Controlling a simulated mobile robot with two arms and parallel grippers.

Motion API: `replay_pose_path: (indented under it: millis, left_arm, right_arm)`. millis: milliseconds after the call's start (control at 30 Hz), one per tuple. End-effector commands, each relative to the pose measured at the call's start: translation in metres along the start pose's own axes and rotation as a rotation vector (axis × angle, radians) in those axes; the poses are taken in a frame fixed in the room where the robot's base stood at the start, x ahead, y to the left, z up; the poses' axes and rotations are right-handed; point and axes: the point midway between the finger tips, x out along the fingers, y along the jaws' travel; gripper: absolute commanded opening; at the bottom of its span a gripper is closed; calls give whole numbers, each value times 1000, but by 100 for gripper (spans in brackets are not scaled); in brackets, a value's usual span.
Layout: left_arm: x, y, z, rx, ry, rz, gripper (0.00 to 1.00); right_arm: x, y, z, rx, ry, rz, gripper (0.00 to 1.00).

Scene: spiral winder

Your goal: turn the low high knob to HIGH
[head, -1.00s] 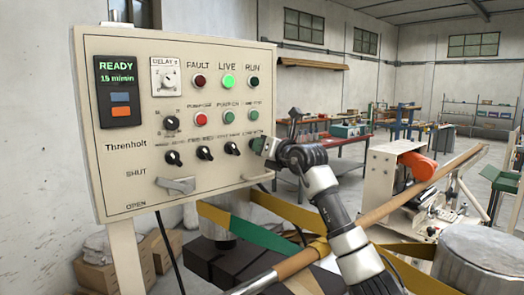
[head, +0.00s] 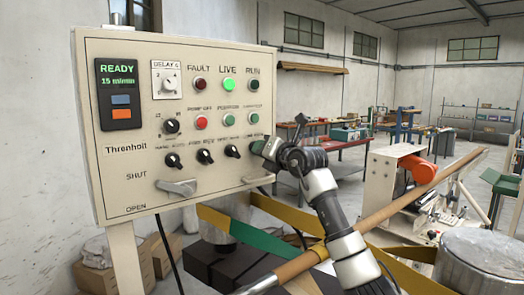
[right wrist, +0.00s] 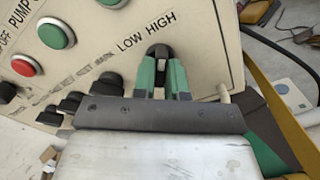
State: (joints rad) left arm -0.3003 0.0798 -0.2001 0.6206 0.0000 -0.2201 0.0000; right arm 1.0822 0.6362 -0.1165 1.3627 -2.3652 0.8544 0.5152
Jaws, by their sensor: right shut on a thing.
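In the head view the right gripper (head: 262,147) is at the panel's lower right and hides the knob. My left gripper is not in view.
Several similar black knobs (head: 205,156) stand in the row left of my gripper, close by. Green (right wrist: 55,33) and red buttons are above. A grey lever (head: 176,187) is at the panel's lower left.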

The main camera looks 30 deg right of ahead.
Motion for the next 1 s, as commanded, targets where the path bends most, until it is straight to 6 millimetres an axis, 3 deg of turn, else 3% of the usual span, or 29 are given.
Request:
replay_pose_path:
  millis: [33, 167, 533, 1000]
  left_arm:
    - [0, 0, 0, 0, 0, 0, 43]
    - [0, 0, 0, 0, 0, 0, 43]
    - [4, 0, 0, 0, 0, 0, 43]
    - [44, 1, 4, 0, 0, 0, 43]
  right_arm:
    - [-1, 1, 3, 3, -8, 3, 17]
    - [-1, 1, 2, 2, -6, 3, 37]
    - [-6, -1, 0, -1, -4, 2, 38]
    - [-91, -2, -1, -2, -6, 1, 38]
